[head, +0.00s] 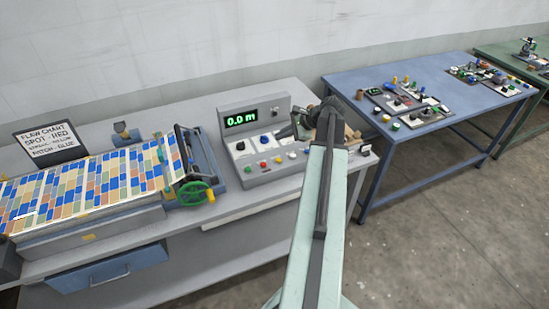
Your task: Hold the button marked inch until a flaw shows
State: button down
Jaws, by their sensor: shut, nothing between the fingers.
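The grey control console (284,170) stands on the bench with a green display (241,119) reading 0.0 m. A web of coloured checks (95,185) lies on the press bed at left, with no clear flaw visible. My gripper (294,123) is shut and empty, at the console's right side above the panel, partly hidden by my arm.
A flaw chart sign (46,140) stands behind the web. A green handwheel (195,193) is at the press's right end. A blue table (425,75) with several control boxes stands at right, and a green table (495,52) beyond. The floor at lower right is clear.

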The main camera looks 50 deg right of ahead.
aim_at(281, 160)
jog(key=shift+f, duration=0.15)
notch_tip(281, 160, down, 9)
jog(key=b, duration=0.9)
jog(key=shift+r, duration=0.2)
dwell(1.4)
jog(key=shift+a+f+b, duration=0.1)
jog(key=shift+f+b, duration=0.25)
jog(key=shift+f, duration=0.05)
jog(key=shift+f+b, duration=0.4)
dwell(0.5)
jog(key=shift+r, duration=0.15)
jog(key=shift+r+p, duration=0.7)
jog(key=shift+p, duration=0.15)
